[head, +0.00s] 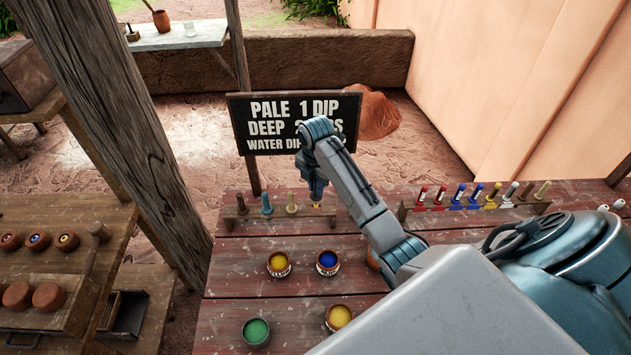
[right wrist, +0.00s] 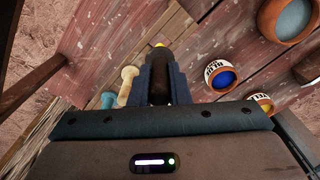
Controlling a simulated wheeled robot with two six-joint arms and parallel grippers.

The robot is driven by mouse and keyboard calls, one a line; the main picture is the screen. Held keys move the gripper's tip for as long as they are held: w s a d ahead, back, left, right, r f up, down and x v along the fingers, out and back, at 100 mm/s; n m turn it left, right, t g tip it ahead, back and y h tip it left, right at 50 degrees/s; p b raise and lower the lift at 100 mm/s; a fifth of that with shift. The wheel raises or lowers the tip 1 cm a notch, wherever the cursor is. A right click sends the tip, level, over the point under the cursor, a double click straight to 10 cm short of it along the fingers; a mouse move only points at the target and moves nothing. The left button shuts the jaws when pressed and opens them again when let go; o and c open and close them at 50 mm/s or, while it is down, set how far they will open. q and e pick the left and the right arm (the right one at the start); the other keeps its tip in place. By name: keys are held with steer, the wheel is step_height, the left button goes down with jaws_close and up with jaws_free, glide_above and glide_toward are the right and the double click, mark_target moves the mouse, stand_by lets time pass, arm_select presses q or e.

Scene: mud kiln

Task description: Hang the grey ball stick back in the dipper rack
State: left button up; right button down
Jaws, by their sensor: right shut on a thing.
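My right gripper (head: 317,195) points down at the right end of a low wooden rack (head: 240,212) on the red plank table. In the right wrist view its fingers (right wrist: 158,80) are shut on a dark stick (right wrist: 158,92), mostly hidden, with a small yellow spot at its far end. I cannot make out a grey ball on it. The rack holds a brown stick (head: 241,202), a teal-grey stick (head: 266,203) and a tan stick (head: 292,202) upright, left of the gripper. My left gripper is not in view.
A second rack (head: 410,203) with several coloured sticks stands at the right. Bowls of yellow (head: 278,264), blue (head: 327,263) and green (head: 256,331) stand in front of the first rack. A lettered sign (head: 270,120) rises behind it, and a thick post (head: 120,130) stands left.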

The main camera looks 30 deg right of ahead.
steer(key=shift+w+d, duration=0.1)
stand_by(0.3)
stand_by(0.3)
steer(key=shift+f, duration=0.15)
stand_by(0.5)
steer(key=shift+f, duration=0.45)
steer(key=shift+f, duration=0.4)
steer(key=shift+f, duration=0.35)
steer(key=shift+f, duration=0.15)
stand_by(0.4)
steer(key=shift+f, duration=0.4)
